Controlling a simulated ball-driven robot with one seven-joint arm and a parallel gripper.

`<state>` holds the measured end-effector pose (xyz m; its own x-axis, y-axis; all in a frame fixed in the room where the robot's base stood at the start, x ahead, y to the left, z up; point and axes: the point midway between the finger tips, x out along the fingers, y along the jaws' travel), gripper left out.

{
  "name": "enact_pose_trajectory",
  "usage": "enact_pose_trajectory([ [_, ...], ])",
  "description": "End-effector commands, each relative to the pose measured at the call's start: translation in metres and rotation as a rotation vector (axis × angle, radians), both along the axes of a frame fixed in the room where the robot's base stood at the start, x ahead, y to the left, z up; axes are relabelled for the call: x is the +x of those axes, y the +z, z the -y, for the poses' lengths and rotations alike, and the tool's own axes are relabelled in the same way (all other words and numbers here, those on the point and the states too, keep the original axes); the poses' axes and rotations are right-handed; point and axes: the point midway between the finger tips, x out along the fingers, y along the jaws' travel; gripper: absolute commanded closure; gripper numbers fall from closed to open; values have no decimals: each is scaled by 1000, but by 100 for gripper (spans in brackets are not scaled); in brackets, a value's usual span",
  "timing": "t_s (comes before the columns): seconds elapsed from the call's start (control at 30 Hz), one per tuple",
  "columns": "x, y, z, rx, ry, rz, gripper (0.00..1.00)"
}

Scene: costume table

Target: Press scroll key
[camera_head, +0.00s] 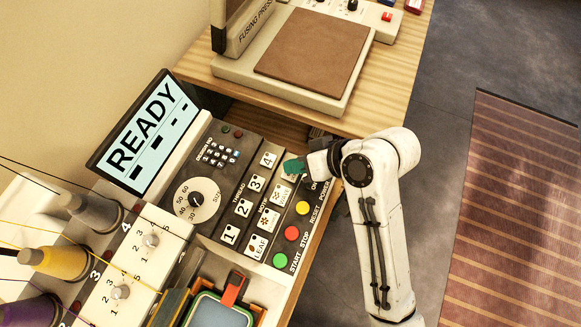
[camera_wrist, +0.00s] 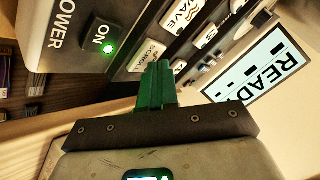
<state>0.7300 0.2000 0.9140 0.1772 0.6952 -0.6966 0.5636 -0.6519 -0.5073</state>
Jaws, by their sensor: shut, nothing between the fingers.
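The scroll key (camera_wrist: 147,55) is a pale key labelled SCROLL on the dark control panel, seen in the wrist view. The tips of my gripper (camera_wrist: 160,68) are right beside it and overlap its edge; whether they touch it I cannot tell. My gripper has green fingers, shut together and empty. In the head view my gripper (camera_head: 294,167) is over the far end of the motif key column and hides most of the scroll key. The wave key (camera_wrist: 183,15) is beside the scroll key. The display (camera_head: 146,131) reads READY with dashes below.
The number keys (camera_head: 243,208), a dial (camera_head: 196,199) and round yellow, red and green buttons (camera_head: 291,233) share the panel. The ON power switch (camera_wrist: 101,40) glows green close by. A fusing press (camera_head: 312,53) stands behind; thread spools (camera_head: 60,262) are at left.

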Motion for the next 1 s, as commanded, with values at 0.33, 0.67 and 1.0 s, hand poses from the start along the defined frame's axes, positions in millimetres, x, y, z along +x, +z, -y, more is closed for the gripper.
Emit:
enact_pose_trajectory([
  [0.33, 0, 2, 0, -1, 1, -1, 100],
  [0.67, 0, 17, 0, 0, 0, -1, 100],
  [1.0, 0, 17, 0, -1, 1, -1, 100],
])
